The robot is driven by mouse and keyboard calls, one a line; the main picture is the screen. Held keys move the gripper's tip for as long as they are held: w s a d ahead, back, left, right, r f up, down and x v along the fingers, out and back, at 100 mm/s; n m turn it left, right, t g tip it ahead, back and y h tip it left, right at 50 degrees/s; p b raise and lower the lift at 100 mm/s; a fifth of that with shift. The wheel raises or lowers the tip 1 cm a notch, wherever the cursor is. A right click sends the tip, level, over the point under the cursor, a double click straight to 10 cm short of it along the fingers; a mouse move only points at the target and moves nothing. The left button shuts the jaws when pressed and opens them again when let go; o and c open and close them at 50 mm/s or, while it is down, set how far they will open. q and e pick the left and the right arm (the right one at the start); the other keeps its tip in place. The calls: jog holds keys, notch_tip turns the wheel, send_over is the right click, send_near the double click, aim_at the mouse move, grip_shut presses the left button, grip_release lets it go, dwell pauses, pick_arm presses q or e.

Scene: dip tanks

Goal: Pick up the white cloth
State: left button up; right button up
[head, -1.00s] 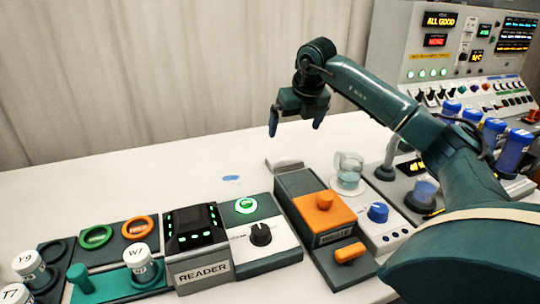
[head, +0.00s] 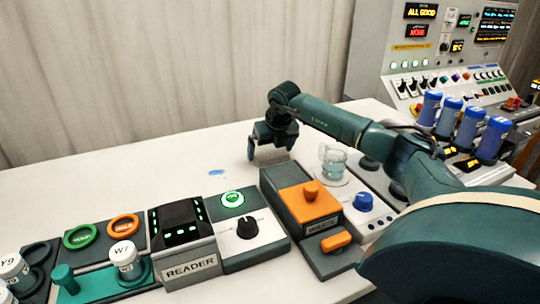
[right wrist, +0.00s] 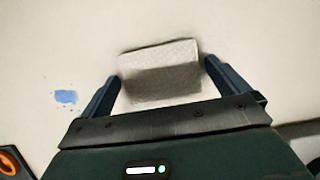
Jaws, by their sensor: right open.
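The white cloth (right wrist: 160,72) is a folded, greyish-white block lying on the pale table in the right wrist view. My right gripper (right wrist: 162,76) is open, with one finger on each side of the cloth. I cannot tell whether the fingers touch it or how high they are above the table. My left gripper is not in view.
The orange-topped box (head: 309,204) stands close in front of my right gripper. A glass beaker (head: 333,160) stands to its right. A blue spot (head: 217,173) marks the table on the left. The reader (head: 183,247) stands at the front. The table behind is clear.

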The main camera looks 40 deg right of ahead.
aim_at(271, 153)
jog(key=shift+f, duration=0.15)
jog(key=c, duration=0.7)
notch_tip(271, 153, up, 10)
jog(key=o, duration=0.4)
jog(key=c, duration=0.3)
jog(key=shift+p, duration=0.3)
